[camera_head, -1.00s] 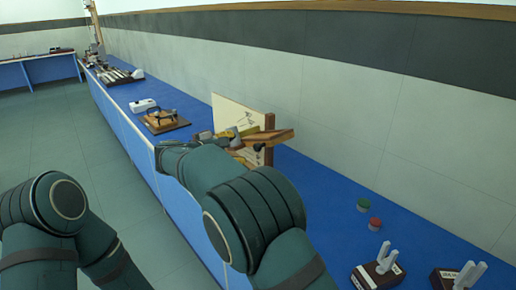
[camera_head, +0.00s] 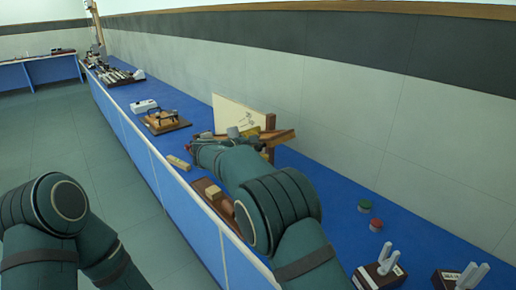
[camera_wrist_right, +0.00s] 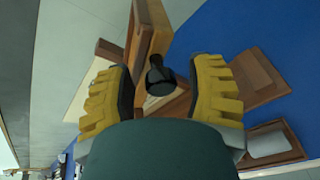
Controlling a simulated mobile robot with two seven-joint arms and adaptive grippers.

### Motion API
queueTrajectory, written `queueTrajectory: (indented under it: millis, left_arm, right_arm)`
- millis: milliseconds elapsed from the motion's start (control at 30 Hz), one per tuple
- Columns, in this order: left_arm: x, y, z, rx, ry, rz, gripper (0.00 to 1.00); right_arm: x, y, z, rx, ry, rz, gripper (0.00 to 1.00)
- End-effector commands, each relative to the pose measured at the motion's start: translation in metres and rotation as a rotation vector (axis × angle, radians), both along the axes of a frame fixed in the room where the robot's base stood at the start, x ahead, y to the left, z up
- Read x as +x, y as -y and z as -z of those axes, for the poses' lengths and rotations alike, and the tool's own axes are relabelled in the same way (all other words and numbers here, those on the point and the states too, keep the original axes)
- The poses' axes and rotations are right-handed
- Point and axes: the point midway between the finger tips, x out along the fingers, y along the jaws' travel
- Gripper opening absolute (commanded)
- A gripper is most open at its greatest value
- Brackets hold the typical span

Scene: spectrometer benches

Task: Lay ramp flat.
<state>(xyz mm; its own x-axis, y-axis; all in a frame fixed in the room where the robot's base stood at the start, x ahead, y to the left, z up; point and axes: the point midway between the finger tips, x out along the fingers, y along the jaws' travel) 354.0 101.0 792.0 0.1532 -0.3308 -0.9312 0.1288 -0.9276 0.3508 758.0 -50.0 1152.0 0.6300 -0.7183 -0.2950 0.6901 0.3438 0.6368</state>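The ramp (camera_head: 284,137) is a wooden plank, tilted, in front of an upright cream board (camera_head: 228,113) with a wooden post (camera_head: 270,125). My right gripper (camera_head: 250,132) reaches across the bench to the ramp stand and partly hides it. In the right wrist view, the two yellow-padded fingers of my right gripper (camera_wrist_right: 160,92) are apart, with a dark knob (camera_wrist_right: 158,77) showing between them. Wooden parts (camera_wrist_right: 150,35) rise behind the knob. I cannot tell which of these is the ramp. My left gripper is outside the views; only its arm shows.
The blue bench (camera_head: 325,195) runs along the wall. Green (camera_head: 364,206) and red (camera_head: 376,224) round items and tuning-fork blocks (camera_head: 380,275) stand at the right. Free blue surface lies between.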

Motion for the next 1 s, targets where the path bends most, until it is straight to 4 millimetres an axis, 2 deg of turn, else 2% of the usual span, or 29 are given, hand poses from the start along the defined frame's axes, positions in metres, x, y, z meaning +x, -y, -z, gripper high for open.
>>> queueTrajectory:
  millis: [33,100,133,300,433,867,1000]
  left_arm:
    - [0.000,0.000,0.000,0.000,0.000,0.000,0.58]
    - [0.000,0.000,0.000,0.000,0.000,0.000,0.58]
    - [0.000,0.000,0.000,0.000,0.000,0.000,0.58]
    - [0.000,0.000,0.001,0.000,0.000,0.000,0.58]
    - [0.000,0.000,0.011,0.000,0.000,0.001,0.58]
    - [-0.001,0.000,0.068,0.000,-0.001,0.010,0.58]
    - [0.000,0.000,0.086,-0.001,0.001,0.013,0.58]
  right_arm:
    - [0.000,0.000,0.000,0.000,0.000,0.000,0.33]
    - [0.000,0.000,0.000,0.000,0.000,0.000,0.08]
    - [0.000,0.000,0.000,0.000,0.000,0.000,0.00]
    - [0.000,0.000,0.001,0.000,0.000,0.000,0.00]
    - [-0.002,0.001,0.010,0.005,0.009,0.001,0.00]
    - [-0.015,0.011,0.062,0.054,0.080,-0.001,0.00]
    - [-0.021,0.013,0.087,0.078,0.112,-0.003,0.00]
